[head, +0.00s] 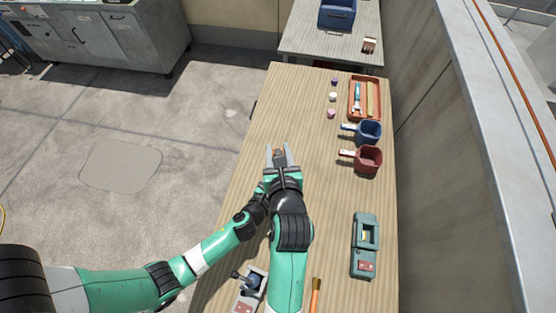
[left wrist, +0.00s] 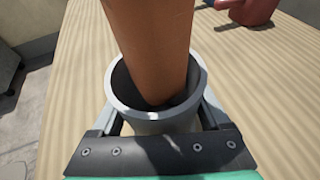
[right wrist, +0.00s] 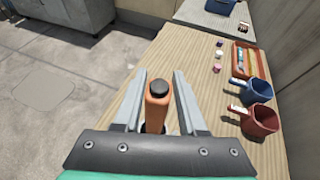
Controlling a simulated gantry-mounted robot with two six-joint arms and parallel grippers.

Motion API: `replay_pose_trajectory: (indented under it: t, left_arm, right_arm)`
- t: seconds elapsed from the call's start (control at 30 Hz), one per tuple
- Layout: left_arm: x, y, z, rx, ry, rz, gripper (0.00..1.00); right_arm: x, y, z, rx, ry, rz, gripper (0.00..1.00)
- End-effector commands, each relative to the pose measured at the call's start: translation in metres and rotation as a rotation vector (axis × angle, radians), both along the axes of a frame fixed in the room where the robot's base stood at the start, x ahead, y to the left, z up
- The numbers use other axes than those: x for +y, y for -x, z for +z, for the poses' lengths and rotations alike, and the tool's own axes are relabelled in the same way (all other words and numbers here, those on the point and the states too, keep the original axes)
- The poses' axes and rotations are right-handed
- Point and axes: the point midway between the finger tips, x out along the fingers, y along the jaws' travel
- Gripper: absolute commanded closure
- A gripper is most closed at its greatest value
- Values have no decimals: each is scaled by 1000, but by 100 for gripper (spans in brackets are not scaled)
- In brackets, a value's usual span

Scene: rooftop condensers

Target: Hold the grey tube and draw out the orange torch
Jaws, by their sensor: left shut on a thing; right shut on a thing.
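The grey tube (left wrist: 152,122) stands upright over the table, with its open mouth showing in the left wrist view. My left gripper (left wrist: 158,112) is shut on it, one finger on each side. The orange torch (left wrist: 155,45) rises from the mouth with its lower end still inside the tube. In the right wrist view, the torch (right wrist: 156,112) with its dark end cap sits between the fingers of my right gripper (right wrist: 158,100), which is shut on it. In the head view my right gripper (head: 280,153) is above and mostly hides the left gripper and the tube.
To the right on the wooden table (head: 300,95) stand a red mug (head: 368,160), a blue mug (head: 369,132) and an orange tray (head: 365,98). A green device (head: 364,245) lies nearer. A grey device (head: 250,287) and an orange-handled tool (head: 315,295) lie close to my right arm.

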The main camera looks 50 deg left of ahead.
Motion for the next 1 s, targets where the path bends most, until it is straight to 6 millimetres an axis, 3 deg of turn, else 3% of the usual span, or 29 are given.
replay_pose_trajectory:
  t: [0.1, 0.37, 0.4, 0.5, 0.87, 1.0]
  left_arm:
    - [0, 0, 0, -1, 0, 0, 82]
    - [0, 0, 0, 0, 0, 0, 82]
    - [0, 0, 0, 0, 0, 0, 16]
    - [0, 0, 0, 0, 0, 0, 0]
    - [0, 1, 1, 0, 0, 0, 0]
    - [-5, 13, 8, 2, 0, -2, 0]
  right_arm:
    - [0, 0, 15, -2, -1, 0, 100]
    - [0, 0, 18, -1, -1, 0, 100]
    - [0, 0, 18, -1, -1, 0, 100]
    - [0, 0, 18, -1, -1, 0, 100]
    - [0, 0, 18, -1, -1, 0, 100]
    - [0, 0, 28, -1, -1, 0, 100]
